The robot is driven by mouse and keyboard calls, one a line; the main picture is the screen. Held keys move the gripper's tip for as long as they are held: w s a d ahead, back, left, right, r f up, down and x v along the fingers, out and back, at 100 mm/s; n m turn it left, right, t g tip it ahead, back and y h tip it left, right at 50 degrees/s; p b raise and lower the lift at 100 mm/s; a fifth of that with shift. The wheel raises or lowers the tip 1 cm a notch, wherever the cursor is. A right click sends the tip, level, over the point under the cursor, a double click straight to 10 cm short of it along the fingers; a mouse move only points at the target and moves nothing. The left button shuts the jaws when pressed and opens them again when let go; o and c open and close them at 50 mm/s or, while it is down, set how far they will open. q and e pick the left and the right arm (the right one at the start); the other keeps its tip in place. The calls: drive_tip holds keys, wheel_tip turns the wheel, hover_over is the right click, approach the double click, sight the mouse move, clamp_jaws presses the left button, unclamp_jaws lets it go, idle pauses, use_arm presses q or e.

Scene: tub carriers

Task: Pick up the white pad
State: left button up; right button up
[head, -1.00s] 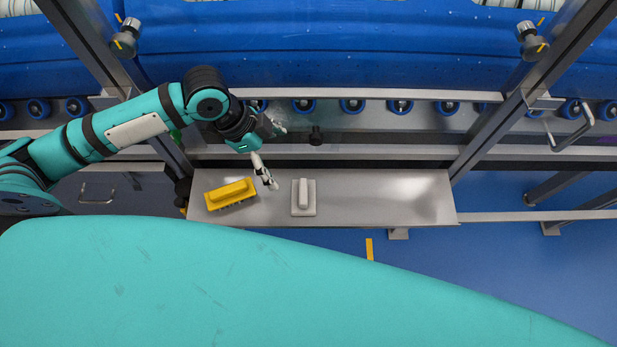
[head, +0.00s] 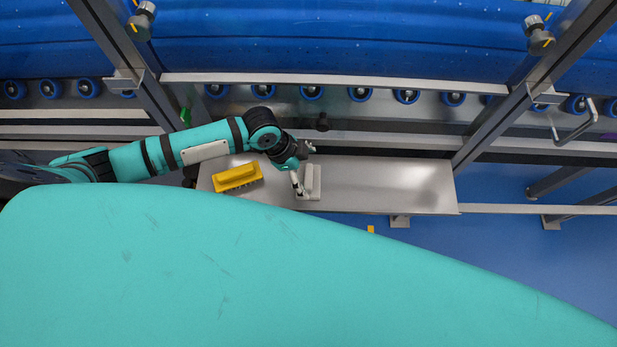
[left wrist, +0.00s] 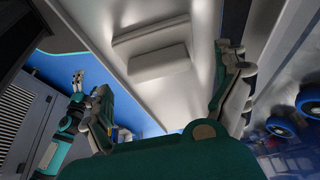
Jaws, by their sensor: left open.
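The white pad (head: 314,188), a flat base with a raised grip, lies on the left half of the metal shelf (head: 390,185). In the left wrist view the pad (left wrist: 158,60) shows beyond the fingers, toward the top. My left gripper (head: 299,184) is at the pad's left side in the head view and overlaps its edge; I cannot tell whether it touches. Its fingers (left wrist: 168,100) are spread, with nothing between them. What looks like my right gripper (left wrist: 77,82) shows small in the left wrist view, its jaws unclear.
A yellow brush-like block (head: 237,178) lies on the shelf left of the pad. The shelf's right half is clear. A metal upright (head: 500,110) and rails stand behind, with blue rollers (head: 360,95) beyond. A black knob (head: 322,122) sits behind the shelf.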

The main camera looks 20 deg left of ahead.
sight(309, 175)
use_arm(q)
drive_tip(key=shift+x, duration=1.35)
drive_tip(key=c, duration=1.3)
